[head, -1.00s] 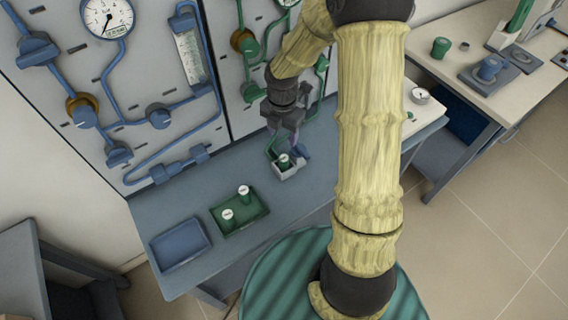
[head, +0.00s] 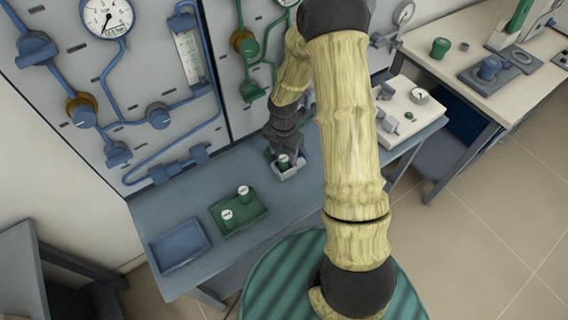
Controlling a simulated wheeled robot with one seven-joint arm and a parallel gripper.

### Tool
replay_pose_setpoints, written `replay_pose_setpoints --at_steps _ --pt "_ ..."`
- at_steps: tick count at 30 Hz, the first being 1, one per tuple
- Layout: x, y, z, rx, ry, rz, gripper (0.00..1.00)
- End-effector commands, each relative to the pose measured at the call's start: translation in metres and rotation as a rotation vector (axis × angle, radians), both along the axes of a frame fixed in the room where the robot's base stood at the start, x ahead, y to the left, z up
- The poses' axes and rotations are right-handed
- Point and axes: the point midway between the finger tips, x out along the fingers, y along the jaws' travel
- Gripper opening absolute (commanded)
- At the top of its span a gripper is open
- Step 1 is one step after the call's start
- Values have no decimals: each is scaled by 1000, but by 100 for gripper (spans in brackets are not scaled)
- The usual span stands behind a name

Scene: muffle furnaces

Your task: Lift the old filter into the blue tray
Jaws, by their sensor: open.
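A small green filter (head: 283,161) with a white top sits upright in a small pale open box (head: 291,173) on the bench; I take it to be the old one. My gripper (head: 286,156) is open, pointing down at this filter. Its fingers are dark and small here, and I cannot tell whether they touch the filter. The blue tray (head: 180,246) lies empty at the bench's left end. A green tray (head: 238,229) beside it holds two similar green filters with white tops, one at the back (head: 243,192) and one in front (head: 228,216).
A wall panel with blue pipes (head: 160,115) and green pipes stands behind the bench (head: 150,210). A white board with small fittings (head: 405,110) lies at the bench's right end. A side table (head: 500,95) is further right. Bare bench lies between the green tray and the pale box.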

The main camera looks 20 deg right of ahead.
Motion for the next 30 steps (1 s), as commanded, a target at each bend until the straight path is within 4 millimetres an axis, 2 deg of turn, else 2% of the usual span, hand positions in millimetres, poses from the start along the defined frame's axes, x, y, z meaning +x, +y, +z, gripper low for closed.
replay_pose_setpoints --at_steps 6,9,26,30 --pt "2 -2 -32 0 4 4 56" --pt "2 -2 -40 0 1 3 56" --pt "3 -3 -42 0 0 1 56" --pt "3 -3 -42 0 0 1 29"
